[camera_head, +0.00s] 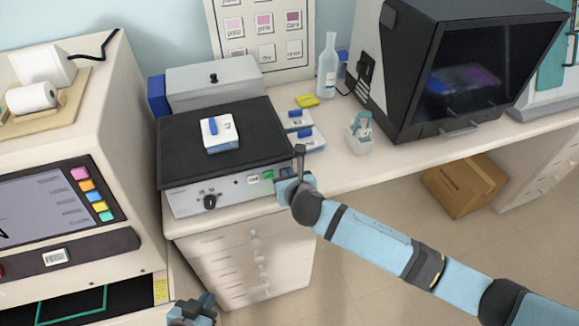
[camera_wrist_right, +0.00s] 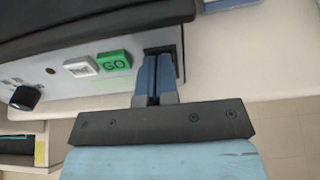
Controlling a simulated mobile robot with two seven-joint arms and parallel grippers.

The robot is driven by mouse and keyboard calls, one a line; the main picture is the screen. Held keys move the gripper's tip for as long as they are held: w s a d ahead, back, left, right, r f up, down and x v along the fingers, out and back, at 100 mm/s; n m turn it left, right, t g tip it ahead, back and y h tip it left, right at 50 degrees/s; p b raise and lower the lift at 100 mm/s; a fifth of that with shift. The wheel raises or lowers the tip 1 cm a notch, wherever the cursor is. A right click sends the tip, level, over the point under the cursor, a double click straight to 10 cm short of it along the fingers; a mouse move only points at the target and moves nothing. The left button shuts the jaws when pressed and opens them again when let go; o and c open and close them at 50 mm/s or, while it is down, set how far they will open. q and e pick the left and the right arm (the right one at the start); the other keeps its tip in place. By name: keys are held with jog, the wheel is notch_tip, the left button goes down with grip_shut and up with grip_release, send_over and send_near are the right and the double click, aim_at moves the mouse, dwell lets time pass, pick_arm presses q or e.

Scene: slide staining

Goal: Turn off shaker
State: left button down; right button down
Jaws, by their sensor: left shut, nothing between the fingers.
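The shaker (camera_head: 222,187) stands on the bench with a black platform on top; a white box with a blue piece sits on it. Its front panel has a black knob (camera_head: 210,203), a white button (camera_wrist_right: 81,67) and a green GO button (camera_wrist_right: 114,65). A dark switch recess (camera_wrist_right: 178,52) is at the panel's right end. My right gripper (camera_wrist_right: 157,62) has its fingers together, with their tips at that recess and hiding part of it; I cannot tell if they touch. It also shows in the head view (camera_head: 284,174). My left gripper (camera_head: 207,299) is shut and empty, low at the bottom edge.
A machine with a touchscreen (camera_head: 58,211) stands left of the shaker. Behind and right are small white boxes, a yellow item (camera_head: 306,101), a clear bottle (camera_head: 327,66) and a white holder (camera_head: 359,142). A dark-windowed cabinet (camera_head: 455,75) is at the right. Drawers (camera_head: 250,265) are below the shaker.

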pick_arm(q)
jog(key=shift+r+p, duration=0.4)
jog(key=shift+r, duration=0.65)
pick_arm(e)
jog(key=shift+w+r, duration=0.4)
jog(key=shift+r, duration=0.1)
pick_arm(q)
jog(key=shift+a, duration=0.1)
pick_arm(e)
jog(key=shift+r, duration=0.1)
jog(key=shift+w+r+p, duration=0.1)
jog(key=shift+r+p, duration=0.35)
jog(key=shift+p, duration=0.25)
jog(key=shift+w+a+r+p, duration=0.1)
jog(key=shift+p, duration=0.35)
pick_arm(q)
jog(key=shift+w+r, duration=0.25)
jog(key=shift+r, duration=0.75)
pick_arm(e)
jog(key=shift+f, duration=0.25)
